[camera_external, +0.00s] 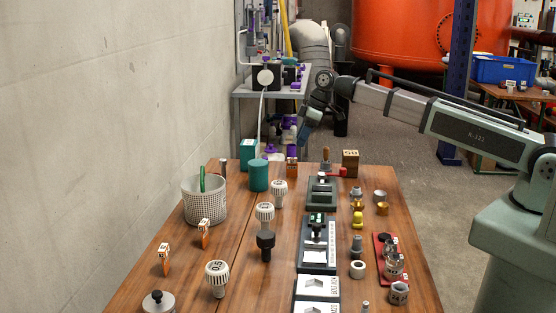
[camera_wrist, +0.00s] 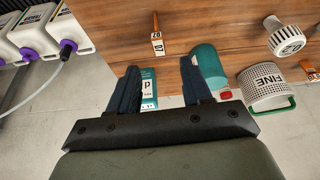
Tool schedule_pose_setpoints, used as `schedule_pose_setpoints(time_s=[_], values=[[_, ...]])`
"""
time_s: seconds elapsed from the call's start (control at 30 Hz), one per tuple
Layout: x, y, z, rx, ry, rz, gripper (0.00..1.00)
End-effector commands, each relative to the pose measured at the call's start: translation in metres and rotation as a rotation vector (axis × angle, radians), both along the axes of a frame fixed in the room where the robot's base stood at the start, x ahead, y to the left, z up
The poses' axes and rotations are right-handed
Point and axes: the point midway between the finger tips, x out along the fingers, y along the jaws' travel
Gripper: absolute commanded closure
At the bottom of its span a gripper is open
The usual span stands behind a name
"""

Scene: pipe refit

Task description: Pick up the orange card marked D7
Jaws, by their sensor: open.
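Several small orange cards with white marked tops stand on the wooden table. One (camera_external: 292,164) stands at the far end; it appears in the wrist view (camera_wrist: 157,42), above the gap between my fingers. Another (camera_external: 204,235) stands in front of the basket, and one (camera_external: 163,259) is nearer the front left. Their marks are too small to read surely, so I cannot tell which is D7. My gripper (camera_wrist: 160,85) is open, above and beyond the table's far end, apart from the cards. In the wrist view a teal box (camera_wrist: 149,86) shows between the fingers, below them.
A teal cylinder (camera_external: 258,175) and a white basket (camera_external: 190,205) stand left of the far card. A wooden block (camera_external: 350,163) stands to its right. White-and-grey knobs (camera_external: 279,190) and black fixtures (camera_external: 322,190) fill the middle. Purple-capped bottles (camera_wrist: 62,48) are beyond the table.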

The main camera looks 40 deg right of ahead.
Motion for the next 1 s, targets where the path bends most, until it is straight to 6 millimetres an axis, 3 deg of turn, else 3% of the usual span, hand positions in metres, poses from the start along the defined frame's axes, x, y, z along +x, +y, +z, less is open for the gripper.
schedule_pose_setpoints(time_s=[0.3,0.77,1.0], values=[[0.012,0.013,-0.044,0.0,0.002,-0.001,0.51],[0.018,0.019,-0.066,0.001,0.001,-0.001,0.51],[0.024,0.025,-0.092,0.001,0.002,0.0,0.51]])
